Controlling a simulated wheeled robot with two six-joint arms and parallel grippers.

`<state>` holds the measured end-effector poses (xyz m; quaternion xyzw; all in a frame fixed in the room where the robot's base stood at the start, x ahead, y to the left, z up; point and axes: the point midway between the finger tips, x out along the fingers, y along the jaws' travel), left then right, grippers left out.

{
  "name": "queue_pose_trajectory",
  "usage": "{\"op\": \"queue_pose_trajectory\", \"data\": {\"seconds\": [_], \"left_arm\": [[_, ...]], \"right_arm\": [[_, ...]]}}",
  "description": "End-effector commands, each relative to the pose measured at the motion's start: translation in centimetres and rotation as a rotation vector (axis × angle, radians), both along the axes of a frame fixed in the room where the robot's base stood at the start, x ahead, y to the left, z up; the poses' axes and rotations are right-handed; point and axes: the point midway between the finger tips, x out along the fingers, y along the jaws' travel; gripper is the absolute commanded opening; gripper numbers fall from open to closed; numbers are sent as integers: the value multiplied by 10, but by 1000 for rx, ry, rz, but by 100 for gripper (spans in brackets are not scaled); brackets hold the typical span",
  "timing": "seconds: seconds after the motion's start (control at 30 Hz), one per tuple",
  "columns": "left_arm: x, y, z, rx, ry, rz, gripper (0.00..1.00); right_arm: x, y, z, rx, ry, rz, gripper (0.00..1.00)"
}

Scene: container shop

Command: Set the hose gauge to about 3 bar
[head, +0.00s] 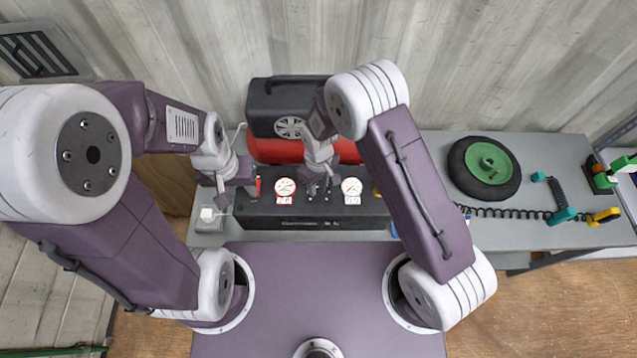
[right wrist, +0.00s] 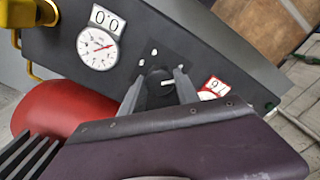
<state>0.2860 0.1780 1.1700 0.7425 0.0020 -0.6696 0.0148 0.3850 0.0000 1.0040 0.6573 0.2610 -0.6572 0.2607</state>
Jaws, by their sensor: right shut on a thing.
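The compressor's black panel (head: 255,222) faces me at the front of the bench, with two round gauges. The right gauge (head: 352,187) reads 0.0 on its display and also shows in the right wrist view (right wrist: 98,48). The left gauge (head: 284,187) has a red-tinted display; in the right wrist view (right wrist: 208,93) it is partly hidden. Between them is a black knob (right wrist: 160,88) with a white mark. My right gripper (right wrist: 158,92) is shut on this knob, one finger on each side. My left gripper (head: 224,197) hangs beside the panel's left end; its finger gap is unclear.
The red tank (head: 270,150) lies behind the panel, with the black motor housing (head: 287,100) above it. A wheel with a green rim (head: 485,163) lies on the bench (head: 440,160) at right, near a coiled black hose (head: 510,213) with teal and yellow ends. A yellow pipe (right wrist: 22,45) borders the panel.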

Motion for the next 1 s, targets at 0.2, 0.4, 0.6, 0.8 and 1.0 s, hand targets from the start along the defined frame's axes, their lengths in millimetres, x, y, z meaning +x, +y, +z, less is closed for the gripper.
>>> {"op": "queue_pose_trajectory", "data": {"seconds": [0.2,0.4,0.6,0.8,1.0], "left_arm": [[0,0,-5,0,0,0,36],[0,0,-11,0,0,0,36],[0,0,-15,0,0,0,36],[0,0,-20,0,0,0,36],[0,0,-24,0,0,0,36]], "right_arm": [[1,0,0,1,-1,-115,0],[1,0,0,1,-1,-292,0],[0,0,0,1,-1,-483,0],[1,0,0,1,-1,-673,0],[1,0,1,1,-1,-862,0]]}}
